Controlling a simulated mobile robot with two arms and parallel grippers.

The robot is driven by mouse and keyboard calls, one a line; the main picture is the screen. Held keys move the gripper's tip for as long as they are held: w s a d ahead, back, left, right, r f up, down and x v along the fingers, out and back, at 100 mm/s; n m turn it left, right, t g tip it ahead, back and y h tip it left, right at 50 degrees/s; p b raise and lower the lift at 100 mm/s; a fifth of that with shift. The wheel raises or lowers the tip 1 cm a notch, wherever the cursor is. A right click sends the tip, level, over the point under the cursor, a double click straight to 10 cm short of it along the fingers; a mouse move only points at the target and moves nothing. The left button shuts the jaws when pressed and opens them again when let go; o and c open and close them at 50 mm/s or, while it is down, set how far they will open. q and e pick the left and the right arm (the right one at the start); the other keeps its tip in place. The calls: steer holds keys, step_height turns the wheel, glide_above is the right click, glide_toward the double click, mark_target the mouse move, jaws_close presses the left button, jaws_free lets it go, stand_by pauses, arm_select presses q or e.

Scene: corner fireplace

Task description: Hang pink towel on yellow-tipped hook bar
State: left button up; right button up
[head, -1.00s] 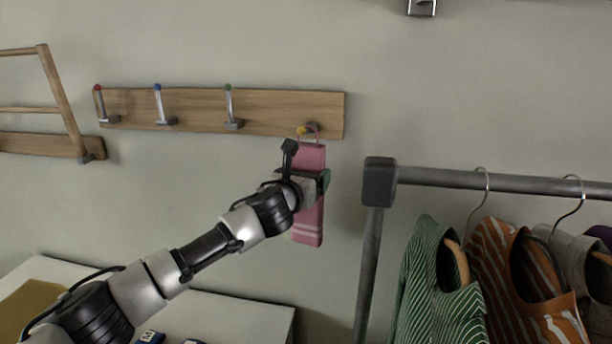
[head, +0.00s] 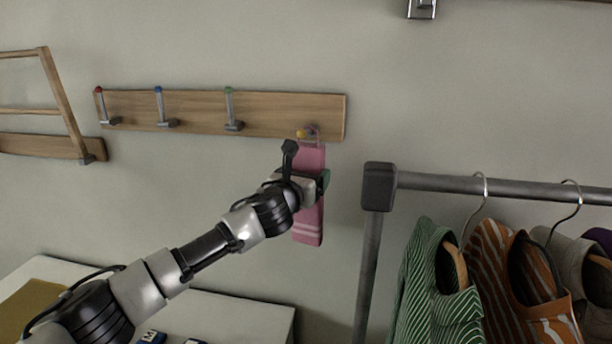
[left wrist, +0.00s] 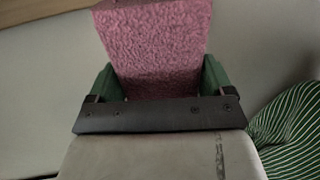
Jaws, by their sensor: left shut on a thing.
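The pink towel (head: 309,226) hangs upright in front of the wall, with a loop at its top. My left gripper (head: 318,183) is shut on the towel's upper part, just below the hook. In the left wrist view the towel (left wrist: 155,45) fills the space between the green fingers. My right gripper is not in view.
Red-, blue- and green-tipped hooks (head: 230,108) on the bar are empty. A grey clothes rack (head: 379,187) with striped garments (head: 437,285) stands close to the right. A wooden wall frame (head: 62,100) is at the left. A white table (head: 235,305) lies below my left arm.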

arm_select(q)
steer(key=o, duration=0.9)
steer(key=shift+s+a, duration=0.1)
steer(key=shift+s, duration=0.05)
